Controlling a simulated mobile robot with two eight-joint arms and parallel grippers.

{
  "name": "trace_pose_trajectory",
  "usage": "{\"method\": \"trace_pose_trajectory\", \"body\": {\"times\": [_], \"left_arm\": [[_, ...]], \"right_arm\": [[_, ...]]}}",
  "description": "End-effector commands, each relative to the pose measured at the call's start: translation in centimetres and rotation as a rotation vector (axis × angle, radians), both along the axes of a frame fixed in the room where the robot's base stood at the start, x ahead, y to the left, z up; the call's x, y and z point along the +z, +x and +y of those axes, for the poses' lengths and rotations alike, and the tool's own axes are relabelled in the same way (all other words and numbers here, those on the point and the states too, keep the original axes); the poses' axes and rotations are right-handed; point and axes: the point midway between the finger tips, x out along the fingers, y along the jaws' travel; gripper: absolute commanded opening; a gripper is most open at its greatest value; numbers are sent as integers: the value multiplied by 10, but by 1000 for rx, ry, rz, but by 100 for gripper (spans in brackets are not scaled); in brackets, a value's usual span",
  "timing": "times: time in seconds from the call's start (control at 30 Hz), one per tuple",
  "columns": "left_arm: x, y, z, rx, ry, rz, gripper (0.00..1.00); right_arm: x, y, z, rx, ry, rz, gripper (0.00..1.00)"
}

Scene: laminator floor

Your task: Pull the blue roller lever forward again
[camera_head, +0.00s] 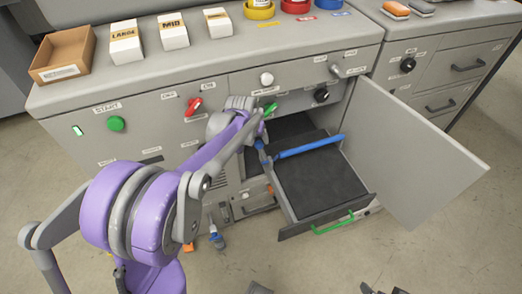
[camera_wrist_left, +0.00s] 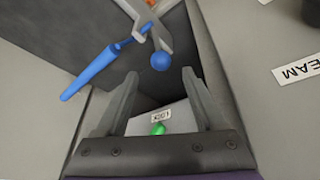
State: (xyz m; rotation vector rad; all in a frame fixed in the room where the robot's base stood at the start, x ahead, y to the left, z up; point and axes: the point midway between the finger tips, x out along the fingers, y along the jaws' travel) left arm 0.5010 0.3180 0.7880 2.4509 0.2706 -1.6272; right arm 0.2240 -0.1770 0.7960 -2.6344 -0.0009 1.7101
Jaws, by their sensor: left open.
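A blue roller (camera_head: 310,146) lies across the opened grey tray in the machine's lower bay. It also shows at the left of the left wrist view (camera_wrist_left: 88,74). A grey lever arm with a round blue knob (camera_wrist_left: 160,61) stands beside the roller's near end; in the head view, blue lever parts (camera_head: 261,150) show at the roller's left end. My left gripper (camera_head: 257,135) is over the bay's left side. In the wrist view its fingers (camera_wrist_left: 160,80) are apart and empty, with the knob just beyond the fingertips.
The dark tray (camera_head: 318,183), with a green front handle (camera_head: 333,222), sticks out from the machine. The grey door (camera_head: 415,150) stands open on the right. A red lever (camera_head: 194,106) and green knob (camera_head: 270,108) are on the panel near my arm. Floor in front is mostly free.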

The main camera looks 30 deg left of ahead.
Motion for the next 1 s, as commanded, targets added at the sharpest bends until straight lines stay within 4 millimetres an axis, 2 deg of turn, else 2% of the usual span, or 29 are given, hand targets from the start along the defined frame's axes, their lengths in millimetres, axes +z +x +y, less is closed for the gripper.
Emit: {"method": "trace_pose_trajectory", "body": {"times": [0.17,0.4,0.6,0.73,1.0], "left_arm": [[-22,9,2,0,0,0,70],[-65,27,4,0,0,0,70],[-90,38,5,1,0,0,70],[-97,41,6,1,0,-1,70],[-98,41,5,1,0,-1,70]], "right_arm": [[-5,0,0,0,0,2,95],[-15,0,0,0,0,5,95],[-20,0,0,0,0,7,95],[-21,0,0,0,0,7,95],[-21,0,0,0,0,7,95]]}}
